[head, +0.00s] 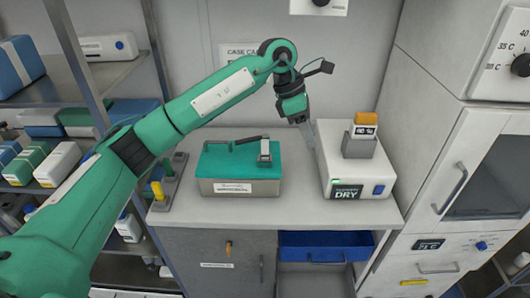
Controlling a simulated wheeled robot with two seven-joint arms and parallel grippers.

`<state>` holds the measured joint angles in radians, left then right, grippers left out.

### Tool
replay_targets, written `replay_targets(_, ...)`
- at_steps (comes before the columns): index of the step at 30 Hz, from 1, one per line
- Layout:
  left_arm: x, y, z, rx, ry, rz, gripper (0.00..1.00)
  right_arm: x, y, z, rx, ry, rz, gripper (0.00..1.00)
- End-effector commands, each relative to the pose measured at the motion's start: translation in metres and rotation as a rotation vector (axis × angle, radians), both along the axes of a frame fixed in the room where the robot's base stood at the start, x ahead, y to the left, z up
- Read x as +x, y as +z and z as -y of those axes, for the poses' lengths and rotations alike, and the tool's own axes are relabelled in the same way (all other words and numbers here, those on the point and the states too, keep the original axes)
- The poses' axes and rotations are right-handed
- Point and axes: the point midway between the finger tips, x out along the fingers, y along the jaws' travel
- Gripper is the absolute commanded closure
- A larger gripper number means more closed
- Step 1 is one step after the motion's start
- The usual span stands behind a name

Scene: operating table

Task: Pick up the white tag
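My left gripper (307,133) hangs above the counter, between the teal-lidded metal box and the white DRY unit. Its fingers point down and look narrow and grey. I cannot tell whether they are apart or hold anything. I cannot make out a loose white tag for certain. A white label (233,188) is on the front of the metal box (207,187), and a small white strip (217,265) is on the grey drawer front below. My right gripper is not in view.
The white DRY unit (375,160) stands at the counter's right, with a grey block with an orange top (366,118) on it. A blue drawer (325,240) is open below. The counter front (300,212) is clear. A shelf is at left, a white cabinet (440,180) at right.

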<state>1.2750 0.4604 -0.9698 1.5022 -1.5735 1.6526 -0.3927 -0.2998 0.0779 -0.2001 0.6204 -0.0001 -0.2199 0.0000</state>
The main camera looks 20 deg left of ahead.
Motion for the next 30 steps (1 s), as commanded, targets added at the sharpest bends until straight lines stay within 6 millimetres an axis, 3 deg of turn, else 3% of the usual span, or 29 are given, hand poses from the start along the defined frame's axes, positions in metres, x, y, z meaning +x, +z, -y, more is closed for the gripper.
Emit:
replay_targets(1,0.01,0.013,-0.025,0.105,0.015,0.021,0.61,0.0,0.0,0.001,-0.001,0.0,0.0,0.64)
replay_targets(3,0.018,0.026,-0.055,0.233,0.034,0.031,0.61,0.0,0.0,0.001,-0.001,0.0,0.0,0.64)
replay_targets(6,0.023,0.043,-0.086,0.362,0.061,0.033,0.61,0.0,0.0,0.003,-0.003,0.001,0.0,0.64)
replay_targets(9,0.025,0.054,-0.104,0.435,0.08,0.03,0.61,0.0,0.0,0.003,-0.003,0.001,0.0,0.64)
replay_targets(14,0.025,0.05,-0.113,0.469,0.089,0.023,0.61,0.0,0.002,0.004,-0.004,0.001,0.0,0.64)
replay_targets(24,0.024,-0.01,-0.112,0.466,0.086,0.022,0.61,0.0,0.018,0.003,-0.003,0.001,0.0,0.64)
replay_targets(30,0.025,-0.027,-0.112,0.465,0.086,0.025,0.61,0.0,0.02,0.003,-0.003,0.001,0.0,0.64)
